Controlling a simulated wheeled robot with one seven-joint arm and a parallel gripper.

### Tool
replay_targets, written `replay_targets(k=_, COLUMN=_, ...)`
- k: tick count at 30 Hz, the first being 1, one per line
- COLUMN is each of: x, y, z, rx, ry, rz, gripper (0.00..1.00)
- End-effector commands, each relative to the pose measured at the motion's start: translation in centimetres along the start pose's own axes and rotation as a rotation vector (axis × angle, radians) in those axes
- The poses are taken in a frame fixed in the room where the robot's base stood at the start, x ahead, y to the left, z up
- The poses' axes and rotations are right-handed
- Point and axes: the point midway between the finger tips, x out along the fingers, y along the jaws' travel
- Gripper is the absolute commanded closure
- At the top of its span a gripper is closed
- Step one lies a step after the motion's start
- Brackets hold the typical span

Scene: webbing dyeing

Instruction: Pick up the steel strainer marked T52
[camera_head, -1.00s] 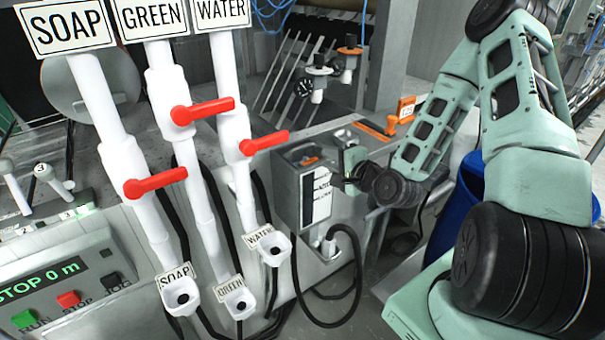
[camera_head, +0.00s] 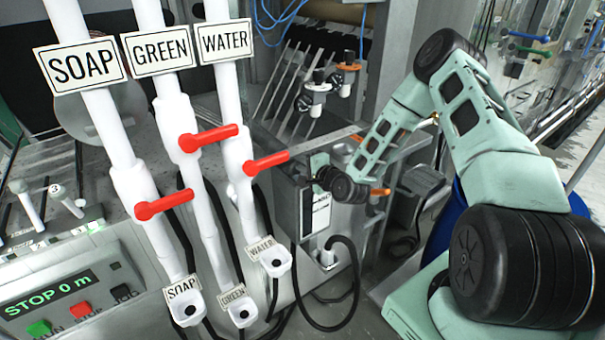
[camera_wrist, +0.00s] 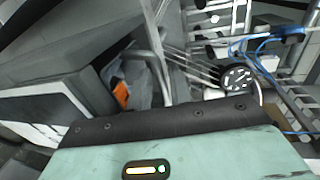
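I cannot make out a steel strainer marked T52 in either view. My gripper (camera_head: 318,166) is at the end of my arm in the head view, in front of the grey box with a white label (camera_head: 315,212). Its fingers are too small and dark to tell whether they are open or shut. In the wrist view my pale green wrist housing fills the bottom, and no fingertips show. An orange piece (camera_wrist: 121,95) shows there beside a grey box (camera_wrist: 60,60). Its identity is unclear.
White pipes with red handles (camera_head: 210,138) stand at left, above small white cups (camera_head: 242,306). A control panel (camera_head: 70,300) reads STOP 0 m. Blue hoses (camera_wrist: 268,45) and a round gauge (camera_wrist: 237,78) lie beyond my wrist. A blue barrel (camera_head: 452,218) stands behind my arm.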

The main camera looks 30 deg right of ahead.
Motion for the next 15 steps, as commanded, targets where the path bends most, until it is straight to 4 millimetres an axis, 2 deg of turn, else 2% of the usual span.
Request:
replay_targets(k=7, x=0.24, y=0.11, z=-0.01, rx=0.001, ry=0.0, rz=0.001, gripper=0.8)
replay_targets(k=8, x=0.24, y=0.11, z=-0.01, rx=0.001, ry=0.0, rz=0.001, gripper=0.82)
replay_targets(k=9, x=0.24, y=0.1, z=-0.01, rx=0.001, ry=0.0, rz=0.001, gripper=0.93)
replay_targets(k=10, x=0.23, y=0.1, z=-0.01, rx=0.001, ry=0.0, rz=0.001, gripper=1.0)
replay_targets(k=15, x=0.23, y=0.06, z=-0.01, rx=0.0, ry=0.0, rz=0.0, gripper=1.0)
